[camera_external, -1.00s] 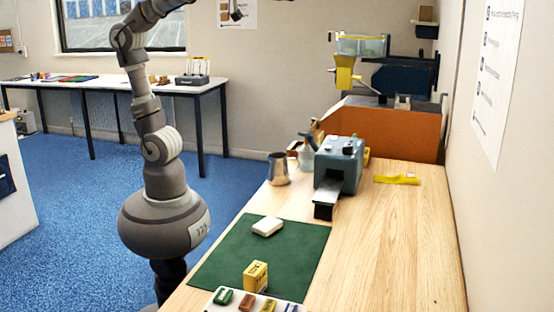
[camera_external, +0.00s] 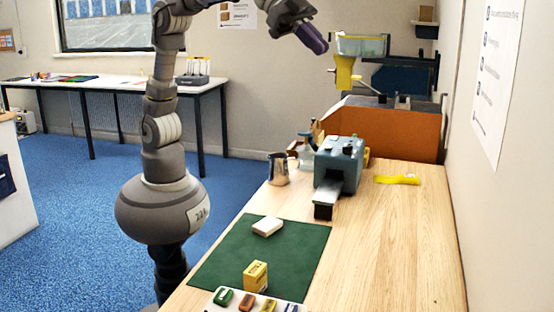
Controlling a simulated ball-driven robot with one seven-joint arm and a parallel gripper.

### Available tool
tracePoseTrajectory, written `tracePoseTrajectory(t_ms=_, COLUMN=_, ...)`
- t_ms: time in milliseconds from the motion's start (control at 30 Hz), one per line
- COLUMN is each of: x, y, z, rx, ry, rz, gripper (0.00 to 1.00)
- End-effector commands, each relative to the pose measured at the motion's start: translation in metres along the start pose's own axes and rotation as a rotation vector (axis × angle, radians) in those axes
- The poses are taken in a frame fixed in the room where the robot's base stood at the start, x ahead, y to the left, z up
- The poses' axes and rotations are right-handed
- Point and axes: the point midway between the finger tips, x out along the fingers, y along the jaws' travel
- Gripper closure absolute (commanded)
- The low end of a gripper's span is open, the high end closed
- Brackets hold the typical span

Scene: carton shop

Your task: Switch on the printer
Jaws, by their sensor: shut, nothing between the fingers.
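The printer is most likely the blue-grey machine (camera_external: 339,163) on the wooden bench, with dark knobs or buttons on its top and a grey feed tray sticking out towards the front. I cannot tell which part is its switch. My gripper (camera_external: 318,46) is high above and behind the machine in the picture, well apart from it. Its fingers are together, pointing down to the right, and hold nothing.
A metal jug (camera_external: 278,169) and a spray bottle (camera_external: 306,148) stand left of the machine. A yellow strip (camera_external: 396,179) lies right of it. A green mat (camera_external: 225,262) bears a white block (camera_external: 267,226) and a yellow box (camera_external: 255,275). The bench's right front is clear.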

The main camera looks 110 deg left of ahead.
Motion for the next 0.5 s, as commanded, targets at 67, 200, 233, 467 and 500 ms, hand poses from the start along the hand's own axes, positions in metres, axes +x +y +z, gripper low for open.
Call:
tracePoseTrajectory(t_ms=67, x=0.048, y=0.054, z=-0.011, rx=0.120, ry=-0.088, rz=0.114, gripper=1.00)
tracePoseTrajectory(t_ms=200, x=0.118, y=0.158, z=0.001, rx=0.334, ry=-0.223, rz=0.304, gripper=1.00)
tracePoseTrajectory(t_ms=233, x=0.130, y=0.180, z=0.007, rx=0.378, ry=-0.249, rz=0.343, gripper=1.00)
tracePoseTrajectory(t_ms=467, x=0.186, y=0.323, z=0.067, rx=0.654, ry=-0.403, rz=0.593, gripper=1.00)
tracePoseTrajectory(t_ms=500, x=0.191, y=0.339, z=0.077, rx=0.686, ry=-0.420, rz=0.622, gripper=1.00)
